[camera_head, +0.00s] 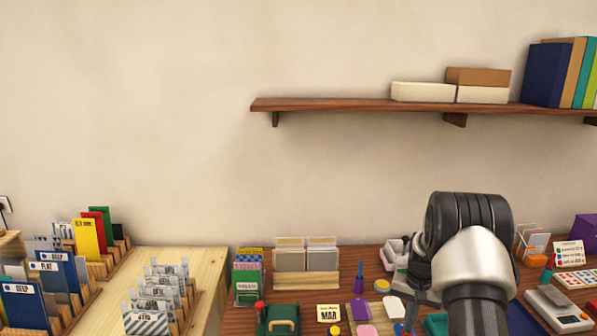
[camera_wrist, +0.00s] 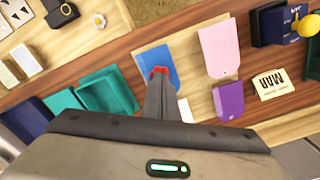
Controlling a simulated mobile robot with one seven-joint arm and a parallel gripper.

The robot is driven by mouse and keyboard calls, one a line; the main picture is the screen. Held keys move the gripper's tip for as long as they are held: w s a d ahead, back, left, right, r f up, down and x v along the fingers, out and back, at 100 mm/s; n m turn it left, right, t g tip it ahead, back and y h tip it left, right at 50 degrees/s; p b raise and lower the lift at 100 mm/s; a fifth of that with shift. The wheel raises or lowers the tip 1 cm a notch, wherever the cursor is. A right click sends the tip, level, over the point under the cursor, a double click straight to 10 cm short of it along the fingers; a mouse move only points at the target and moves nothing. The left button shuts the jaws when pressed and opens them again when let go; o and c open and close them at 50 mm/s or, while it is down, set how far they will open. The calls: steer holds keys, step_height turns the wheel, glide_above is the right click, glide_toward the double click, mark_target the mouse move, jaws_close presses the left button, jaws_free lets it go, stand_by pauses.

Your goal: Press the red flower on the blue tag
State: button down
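The blue tag (camera_wrist: 150,54) lies on a light wooden board in the wrist view. My gripper (camera_wrist: 160,78) is directly over it, with its fingers together. A small red piece (camera_wrist: 159,70) shows at the fingertips, over the blue tag, and seems held there. Most of it is hidden by the fingers, so I cannot see a flower shape or tell whether it touches the tag. In the head view my gripper (camera_head: 411,308) points down at the board, and blue and red bits show just below it.
A pink tag (camera_wrist: 218,48), a purple tag (camera_wrist: 229,100) and a white tag (camera_wrist: 185,110) lie close by. An open teal inkpad (camera_wrist: 108,90) and a dark blue one (camera_wrist: 28,120) are to the left. A MAR card (camera_wrist: 271,82) stands to the right.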

step_height(320, 180, up, 7)
steer(key=p, duration=0.3)
stand_by(0.4)
steer(key=shift+f, duration=0.1)
